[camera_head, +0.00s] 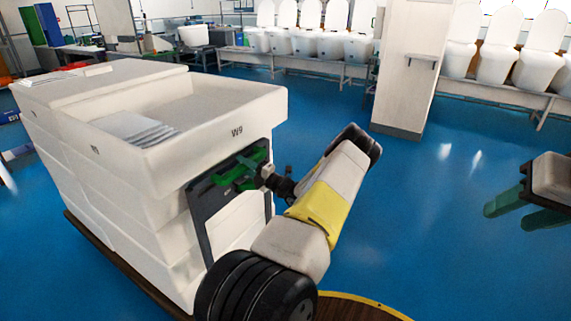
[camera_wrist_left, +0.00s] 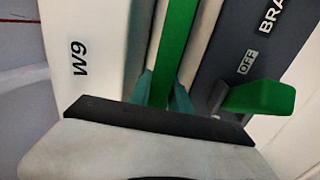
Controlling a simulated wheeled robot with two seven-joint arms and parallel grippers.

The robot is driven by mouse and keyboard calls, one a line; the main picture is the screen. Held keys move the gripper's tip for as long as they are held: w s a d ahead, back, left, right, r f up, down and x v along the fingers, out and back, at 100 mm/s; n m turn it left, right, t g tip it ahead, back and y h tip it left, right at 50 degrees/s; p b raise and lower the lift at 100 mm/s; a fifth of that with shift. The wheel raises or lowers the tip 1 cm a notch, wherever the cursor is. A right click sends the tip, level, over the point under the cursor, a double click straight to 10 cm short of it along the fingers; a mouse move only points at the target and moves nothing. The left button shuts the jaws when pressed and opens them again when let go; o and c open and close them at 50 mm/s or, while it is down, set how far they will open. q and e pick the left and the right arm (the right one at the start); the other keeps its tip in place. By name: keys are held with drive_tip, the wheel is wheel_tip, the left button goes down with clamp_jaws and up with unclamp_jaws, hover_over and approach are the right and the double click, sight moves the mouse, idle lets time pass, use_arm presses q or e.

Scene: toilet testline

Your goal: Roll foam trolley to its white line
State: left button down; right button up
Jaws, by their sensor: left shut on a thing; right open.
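The foam trolley (camera_head: 150,185) stands at the left, loaded with stacked white bins marked W9. A dark end panel (camera_head: 205,220) carries a green handle (camera_head: 236,180). My left gripper (camera_head: 258,176) is shut on this handle at the trolley's near end. In the left wrist view the green bar (camera_wrist_left: 175,45) runs between its teal fingers (camera_wrist_left: 163,93). A green brake lever (camera_wrist_left: 258,97) sits beside it, next to an OFF label on a panel partly reading BRA. My right gripper (camera_head: 508,213) is open and empty at the right edge. I cannot make out a white line on the floor.
Blue floor (camera_head: 440,250) is open to the right of the trolley. A white pillar (camera_head: 405,70) stands behind. Benches with several white toilets (camera_head: 325,45) line the back. Grey flat pieces (camera_head: 135,128) lie in the top bin.

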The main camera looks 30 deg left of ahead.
sight(233, 163)
use_arm(q)
drive_tip(key=a, duration=0.5)
drive_tip(key=shift+s+a+f, duration=0.15)
drive_tip(key=shift+a+f, duration=0.05)
drive_tip(key=shift+f, duration=0.15)
drive_tip(key=c, duration=1.2)
unclamp_jaws()
drive_tip(key=shift+a, duration=0.1)
drive_tip(key=shift+r, duration=0.1)
drive_tip(key=shift+d, duration=0.5)
drive_tip(key=v, duration=0.7)
